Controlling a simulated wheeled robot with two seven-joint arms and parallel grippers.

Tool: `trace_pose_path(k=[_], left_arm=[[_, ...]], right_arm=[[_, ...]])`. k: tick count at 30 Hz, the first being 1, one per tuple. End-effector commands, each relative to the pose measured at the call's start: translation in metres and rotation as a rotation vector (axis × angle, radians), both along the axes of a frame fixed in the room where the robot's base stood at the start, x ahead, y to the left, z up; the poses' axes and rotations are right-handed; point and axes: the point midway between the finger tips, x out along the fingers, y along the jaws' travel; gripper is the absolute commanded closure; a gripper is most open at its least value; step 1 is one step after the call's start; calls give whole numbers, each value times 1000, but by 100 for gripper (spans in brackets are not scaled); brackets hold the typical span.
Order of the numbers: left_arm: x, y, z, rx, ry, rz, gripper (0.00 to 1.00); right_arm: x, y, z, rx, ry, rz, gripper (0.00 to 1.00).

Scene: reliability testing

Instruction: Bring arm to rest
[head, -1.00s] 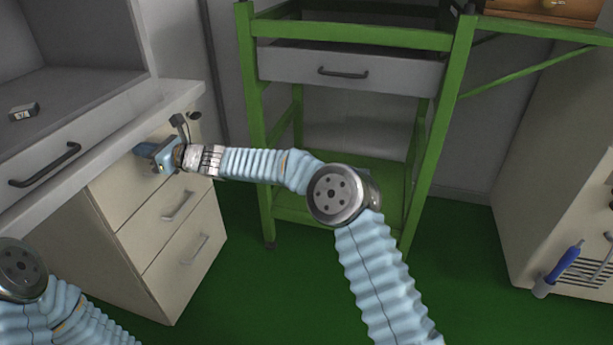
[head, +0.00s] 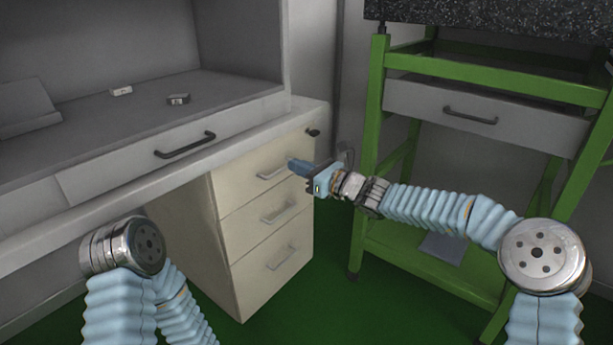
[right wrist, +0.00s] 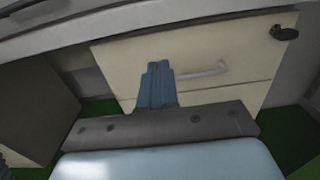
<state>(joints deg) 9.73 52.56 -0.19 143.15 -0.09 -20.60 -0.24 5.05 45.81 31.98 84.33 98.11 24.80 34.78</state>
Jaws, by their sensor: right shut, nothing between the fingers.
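My right arm reaches in from the right in the head view. Its gripper (head: 298,167) is shut and empty, in front of the top drawer of a cream drawer cabinet (head: 222,215). In the right wrist view the blue fingers (right wrist: 156,84) are together, with the top drawer's handle (right wrist: 205,72) just right of them. I cannot tell whether they touch the drawer. My left arm shows at the lower left of the head view, bent at a silver joint; its gripper is out of view.
A grey desk (head: 120,155) with a drawer and small boxes (head: 178,99) stands above the cabinet. A green-framed bench (head: 368,150) with a grey drawer (head: 490,112) stands at the right. Green floor (head: 290,305) is open between them.

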Motion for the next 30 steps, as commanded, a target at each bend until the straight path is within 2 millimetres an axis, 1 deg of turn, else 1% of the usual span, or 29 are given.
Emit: trace_pose_path(k=[1,4,5,7,8,11,12,14,15,17,18,20,21,23,24,25,26,27,30], left_arm=[[0,0,-2,0,0,0,23],[0,0,-2,-1,1,0,23],[0,0,-2,-1,1,0,23],[0,-1,0,-1,1,0,23],[0,-1,2,-2,1,-2,23],[-1,-2,8,-3,2,-3,23],[-1,-2,10,-3,2,-4,23],[-1,-3,14,-4,3,-6,23],[-1,-4,17,-5,2,-7,23],[-2,-5,21,-7,3,-8,23],[-2,-5,24,-7,3,-9,23],[-2,-6,29,-9,4,-11,23],[-3,-7,32,-10,5,-12,23],[-3,-8,37,-11,5,-13,23],[-3,-9,41,-12,6,-15,23],[-4,-9,43,-13,6,-16,23],[-4,-10,45,-13,7,-17,23],[-4,-10,47,-14,7,-19,23],[-5,-12,51,-16,8,-20,23]], right_arm=[[-3,-6,-1,-1,1,-2,100],[-8,-12,-3,-9,-1,1,100],[-10,-12,-7,-22,0,4,100],[-15,-13,-26,-84,0,15,100],[-19,-13,-39,-126,-2,25,100],[-39,-16,-101,-330,-18,79,100],[-51,-21,-131,-434,-28,113,100],[-73,-31,-178,-598,-56,177,100],[-90,-41,-209,-704,-77,228,100],[-118,-57,-252,-861,-121,316,100],[-138,-71,-278,-961,-158,384,100],[-170,-92,-313,-1103,-223,499,100],[-194,-108,-334,-1192,-277,584,100],[-230,-131,-360,-1305,-376,722,100],[-254,-146,-374,-1364,-449,817,100],[-272,-155,-382,-1399,-510,886,100],[-289,-164,-388,-1425,-572,952,100],[-311,-173,-393,-1446,-654,1032,100],[-350,-186,-399,-1460,-826,1169,100]])
